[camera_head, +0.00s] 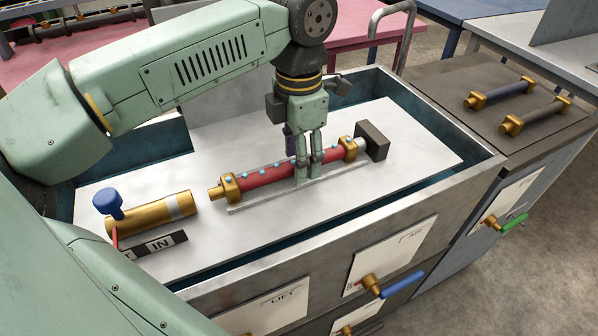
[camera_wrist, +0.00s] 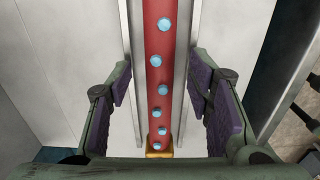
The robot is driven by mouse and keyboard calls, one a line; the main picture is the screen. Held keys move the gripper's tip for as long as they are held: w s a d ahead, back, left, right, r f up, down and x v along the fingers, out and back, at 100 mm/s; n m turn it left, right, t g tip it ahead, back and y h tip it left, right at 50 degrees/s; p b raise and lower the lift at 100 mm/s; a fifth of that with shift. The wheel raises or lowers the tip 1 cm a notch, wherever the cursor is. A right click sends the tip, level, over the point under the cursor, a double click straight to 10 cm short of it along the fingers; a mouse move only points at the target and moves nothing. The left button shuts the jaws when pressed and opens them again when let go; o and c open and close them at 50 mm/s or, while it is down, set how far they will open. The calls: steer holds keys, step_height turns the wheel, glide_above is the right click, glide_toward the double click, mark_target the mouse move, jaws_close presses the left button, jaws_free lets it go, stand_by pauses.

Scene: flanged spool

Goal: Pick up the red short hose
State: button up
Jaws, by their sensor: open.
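The red short hose (camera_head: 270,175) lies in a shallow grey channel on the white panel of an open drawer unit. It has light-blue dots along it and brass fittings at both ends. My gripper (camera_head: 309,180) is down over the hose, right of its middle, with its fingers partly in front of it. In the wrist view the hose (camera_wrist: 161,65) runs between the two open fingers (camera_wrist: 168,95), with a gap on each side. The purple pads do not touch it. A brass fitting (camera_wrist: 160,146) shows at the near end.
A grey pipe stub with a dark block (camera_head: 373,140) stands at the hose's right end. A brass valve with a blue knob (camera_head: 152,213) lies to the left, by a label reading IN. The raised metal drawer rim (camera_head: 440,185) surrounds the panel. Two dark hoses (camera_head: 500,92) lie on the right cabinet.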

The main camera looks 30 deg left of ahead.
steer(key=shift+f, duration=0.45)
steer(key=shift+r, duration=0.1)
steer(key=shift+c, duration=0.6)
jaws_close()
